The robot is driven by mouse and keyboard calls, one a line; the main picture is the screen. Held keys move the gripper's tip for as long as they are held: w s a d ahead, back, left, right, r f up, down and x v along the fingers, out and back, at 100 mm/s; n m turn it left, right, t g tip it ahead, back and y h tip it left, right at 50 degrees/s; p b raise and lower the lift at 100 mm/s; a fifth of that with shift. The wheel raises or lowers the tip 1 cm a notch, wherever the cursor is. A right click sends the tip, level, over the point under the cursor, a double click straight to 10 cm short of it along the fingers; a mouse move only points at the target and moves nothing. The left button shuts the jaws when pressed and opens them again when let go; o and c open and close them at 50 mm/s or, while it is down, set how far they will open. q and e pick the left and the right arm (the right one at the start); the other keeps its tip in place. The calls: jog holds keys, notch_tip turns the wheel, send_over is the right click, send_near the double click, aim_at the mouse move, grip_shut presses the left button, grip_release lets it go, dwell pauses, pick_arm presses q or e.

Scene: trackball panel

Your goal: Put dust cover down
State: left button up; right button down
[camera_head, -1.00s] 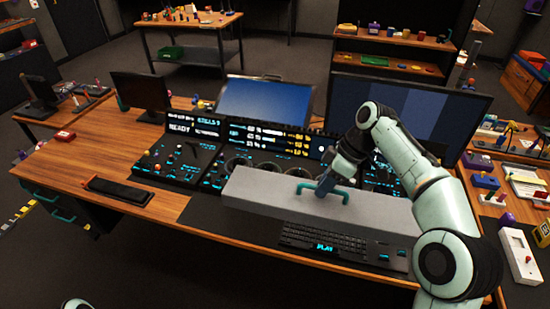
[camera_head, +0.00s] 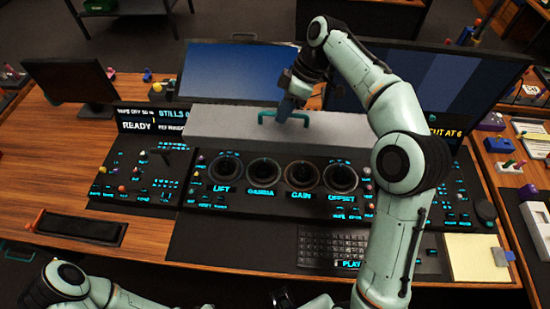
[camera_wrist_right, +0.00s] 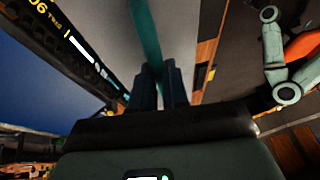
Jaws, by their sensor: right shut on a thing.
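The dust cover (camera_head: 215,122) is a long grey slab with a teal handle (camera_head: 268,117) on its top. It is at the back of the control panel, in front of the monitors, and covers part of the panel's display strip. In the right wrist view, the teal handle (camera_wrist_right: 146,35) runs between the two dark fingers (camera_wrist_right: 158,85). I cannot tell whether the cover touches the panel. My left arm shows at the bottom left; its gripper is not in view.
Four-knob panel top is bare, including the dial marked LIFT (camera_head: 226,168). A keyboard (camera_head: 335,247) and a yellow note pad (camera_head: 472,257) lie in front. Monitors (camera_head: 238,82) stand close behind the cover. A black tray (camera_head: 80,228) lies at left.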

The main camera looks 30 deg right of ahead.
pick_arm(q)
jog(key=shift+s+f+b, duration=0.35)
jog(key=shift+f+b, duration=0.2)
jog(key=shift+f, duration=0.05)
jog(key=shift+s+f+b, duration=0.3)
jog(key=shift+f+b, duration=0.2)
jog(key=shift+f, duration=0.15)
jog(key=shift+s+f+b, duration=0.35)
jog(key=shift+f+b, duration=0.2)
jog(key=shift+f, duration=0.05)
pick_arm(e)
jog(key=shift+s+f, duration=0.2)
jog(key=shift+f, duration=9.65)
jog(key=shift+f, duration=0.15)
jog(key=c, duration=1.1)
grip_release()
jog(key=shift+r, duration=0.2)
pick_arm(q)
jog(key=shift+w+r+p, duration=0.35)
jog(key=shift+r+p, duration=0.45)
jog(key=shift+r, duration=0.05)
pick_arm(e)
jog(key=v, duration=1.2)
